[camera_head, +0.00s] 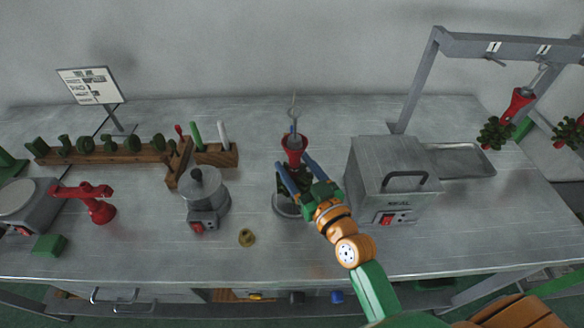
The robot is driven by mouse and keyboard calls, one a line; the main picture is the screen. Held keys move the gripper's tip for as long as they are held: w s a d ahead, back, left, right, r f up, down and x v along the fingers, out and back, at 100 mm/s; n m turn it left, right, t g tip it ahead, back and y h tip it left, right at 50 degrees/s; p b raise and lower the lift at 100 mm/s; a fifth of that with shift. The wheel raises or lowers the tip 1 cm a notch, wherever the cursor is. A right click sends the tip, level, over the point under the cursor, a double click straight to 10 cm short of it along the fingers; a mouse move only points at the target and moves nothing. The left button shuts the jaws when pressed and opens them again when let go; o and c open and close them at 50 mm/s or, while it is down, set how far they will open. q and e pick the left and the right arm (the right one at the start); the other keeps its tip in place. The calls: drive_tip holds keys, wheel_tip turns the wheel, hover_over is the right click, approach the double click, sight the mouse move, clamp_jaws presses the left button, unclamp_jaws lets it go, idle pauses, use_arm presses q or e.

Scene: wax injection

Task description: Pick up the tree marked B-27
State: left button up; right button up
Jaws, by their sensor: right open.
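A red funnel-shaped piece (294,143) with a thin hook above it stands upright on a round grey stand (287,207) near the middle of the table. A red-based tree with green branches (519,102) hangs from the rack at the right. The marking B-27 cannot be read on either. My left gripper is out of view.
A grey box machine (388,183) stands close right of my gripper, with a metal tray (461,160) behind it. The grey rack (493,45) rises at the right. A wax pot (206,196) and wooden tool holder (216,155) stand left. The front middle is mostly clear.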

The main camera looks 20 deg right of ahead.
drive_tip(key=w, duration=0.4)
drive_tip(key=shift+a, duration=0.35)
drive_tip(key=shift+s+r, duration=0.15)
drive_tip(key=shift+s, duration=0.1)
drive_tip(key=c, duration=0.7)
clamp_jaws()
drive_tip(key=shift+w, duration=0.1)
